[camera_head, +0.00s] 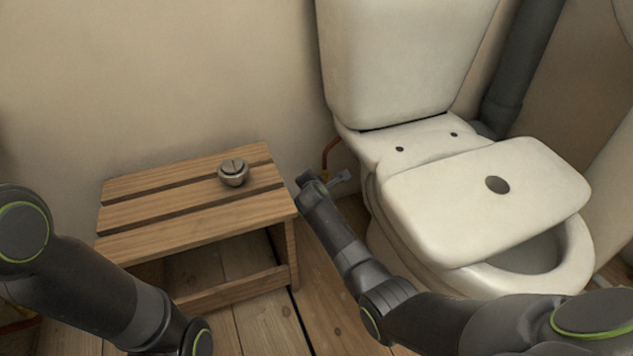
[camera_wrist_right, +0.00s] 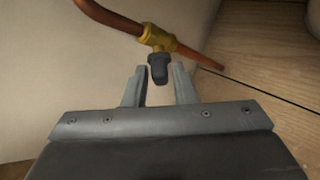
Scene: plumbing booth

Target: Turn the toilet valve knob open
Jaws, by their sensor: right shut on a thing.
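In the right wrist view, the toilet valve is a brass body (camera_wrist_right: 159,38) on a copper pipe (camera_wrist_right: 108,18), with a small dark knob (camera_wrist_right: 158,70) pointing toward my gripper. My right gripper (camera_wrist_right: 160,84) has its two fingers on either side of the knob and is shut on it. In the head view, my right gripper (camera_head: 338,180) is low between the wooden bench and the toilet, and the knob is hidden there. My left arm is at the lower left, with its gripper outside the picture.
The toilet (camera_head: 375,225) stands at the right, with the tank lid (camera_head: 440,190) lying across its bowl. A slatted wooden bench (camera_head: 170,215) at the left holds a round metal push button (camera_head: 233,173). A grey drain pipe (camera_head: 520,65) rises behind the toilet. The wall is close behind the valve.

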